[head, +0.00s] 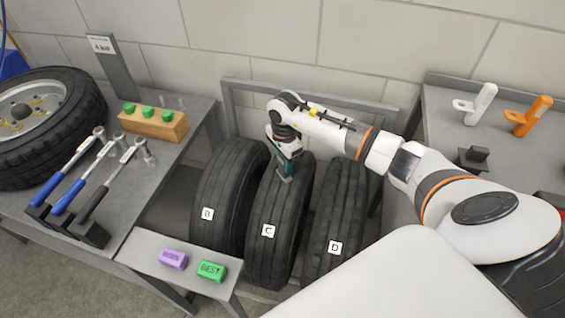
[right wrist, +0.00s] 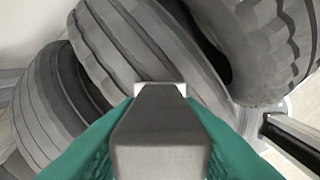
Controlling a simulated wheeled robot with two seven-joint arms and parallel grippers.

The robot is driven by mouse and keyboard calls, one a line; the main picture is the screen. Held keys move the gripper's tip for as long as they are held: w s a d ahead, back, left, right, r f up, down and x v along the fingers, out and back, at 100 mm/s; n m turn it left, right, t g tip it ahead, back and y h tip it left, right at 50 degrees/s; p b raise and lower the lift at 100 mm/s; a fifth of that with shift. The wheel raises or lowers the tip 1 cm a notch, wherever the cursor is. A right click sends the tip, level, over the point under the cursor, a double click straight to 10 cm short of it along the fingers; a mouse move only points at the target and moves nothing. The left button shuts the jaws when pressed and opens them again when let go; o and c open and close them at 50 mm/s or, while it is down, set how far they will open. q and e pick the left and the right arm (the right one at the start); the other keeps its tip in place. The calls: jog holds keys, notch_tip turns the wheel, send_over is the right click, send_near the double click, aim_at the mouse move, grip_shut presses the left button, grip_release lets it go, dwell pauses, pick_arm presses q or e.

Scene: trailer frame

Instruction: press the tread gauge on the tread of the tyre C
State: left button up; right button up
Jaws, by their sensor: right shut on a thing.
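Tyre C (head: 268,232) stands upright in the rack between tyre B (head: 214,200) and tyre D (head: 340,225), its white letter label facing me. My right gripper (head: 287,160) is over the upper tread of tyre C, pointing down. It is shut on the tread gauge (head: 285,176), mostly hidden by the fingers in the head view. In the right wrist view the grey gauge (right wrist: 160,130) sits between the green fingers, its light end over the middle tyre's tread (right wrist: 125,45). I cannot tell whether it touches the tread. My left gripper is out of view.
A purple block (head: 173,259) and a green BEST block (head: 211,270) lie on the low front shelf. The left bench holds a wheel (head: 40,125), several wrenches and a wooden block (head: 152,123). White (head: 478,104) and orange (head: 533,116) tools stand on the right bench.

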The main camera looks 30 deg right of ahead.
jog(key=shift+s, duration=0.1)
jog(key=shift+r+p, duration=1.8)
jog(key=shift+r, duration=1.2)
